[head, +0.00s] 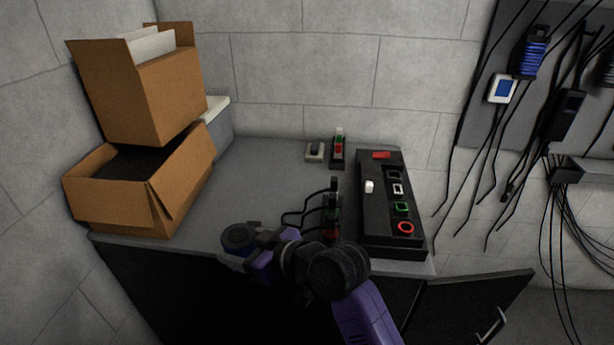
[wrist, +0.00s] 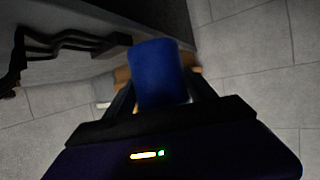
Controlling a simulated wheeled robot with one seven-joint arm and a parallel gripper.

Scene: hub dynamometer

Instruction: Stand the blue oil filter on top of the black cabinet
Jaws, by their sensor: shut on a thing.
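The blue oil filter (head: 238,238) shows in the head view as a dark round shape with a blue side, near the front edge of the cabinet. In the wrist view the filter (wrist: 158,72) is a blue cylinder between my two fingers. My gripper (head: 262,239) is shut on it; it also shows in the wrist view (wrist: 160,98). The black cabinet (head: 250,185) has a grey top and a dark front. I cannot tell whether the filter touches the top or is held above it.
Two stacked cardboard boxes (head: 150,100) stand on the left of the top. A black control panel (head: 392,205) and small switch boxes (head: 337,152) with cables occupy the right. The middle of the top is clear. An open cabinet door (head: 465,300) sticks out at lower right.

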